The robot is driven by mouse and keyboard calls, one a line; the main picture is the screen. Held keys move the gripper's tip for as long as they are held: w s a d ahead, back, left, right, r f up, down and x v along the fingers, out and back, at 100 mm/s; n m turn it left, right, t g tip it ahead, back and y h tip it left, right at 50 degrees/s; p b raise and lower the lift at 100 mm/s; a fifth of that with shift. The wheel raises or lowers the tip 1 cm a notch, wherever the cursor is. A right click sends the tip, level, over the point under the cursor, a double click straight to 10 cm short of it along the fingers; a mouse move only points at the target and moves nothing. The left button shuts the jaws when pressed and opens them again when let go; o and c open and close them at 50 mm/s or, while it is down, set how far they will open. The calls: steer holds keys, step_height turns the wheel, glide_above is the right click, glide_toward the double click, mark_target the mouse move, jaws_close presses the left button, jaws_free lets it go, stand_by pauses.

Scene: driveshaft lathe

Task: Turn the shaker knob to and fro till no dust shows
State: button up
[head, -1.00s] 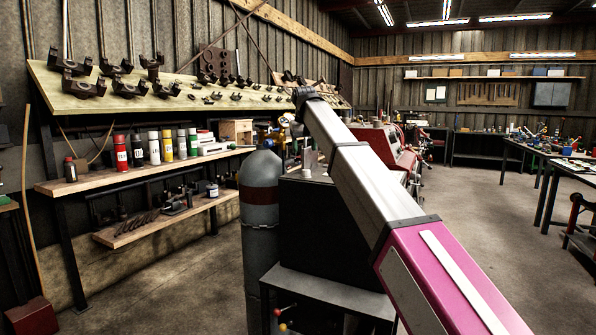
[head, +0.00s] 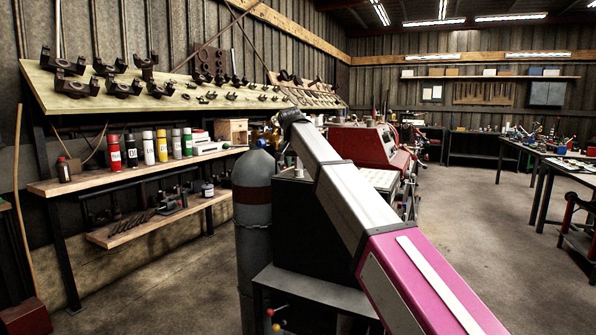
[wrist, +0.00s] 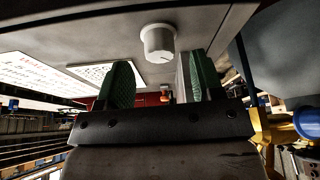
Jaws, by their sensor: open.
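In the wrist view a white round knob (wrist: 158,43) stands out from a grey panel, with a thin mark on its face. My gripper (wrist: 157,82) is open below the knob in this view, its two green-padded fingers spread to either side. The knob lies beyond the fingertips and nothing is between the fingers. In the head view my arm reaches forward, and my gripper and the knob are hidden. I cannot make out any dust.
A white printed sheet (wrist: 40,72) and a dotted panel (wrist: 108,73) lie left of the knob. In the head view a grey gas cylinder (head: 253,205) and a black cabinet (head: 300,228) stand close to my arm. A red machine (head: 365,145) is behind.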

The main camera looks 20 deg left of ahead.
mark_target(299, 170)
steer(key=shift+x, duration=1.6)
steer(key=c, duration=0.9)
steer(key=shift+c, duration=0.2)
steer(key=shift+d+n, duration=0.1)
steer(key=shift+n, duration=0.2)
steer(key=shift+n+g+y, duration=0.15)
steer(key=shift+n+y, duration=0.4)
steer(key=shift+n, duration=0.8)
steer(key=shift+n+g+y, duration=0.15)
steer(key=shift+n+y, duration=0.4)
steer(key=shift+n, duration=0.8)
steer(key=o, duration=0.9)
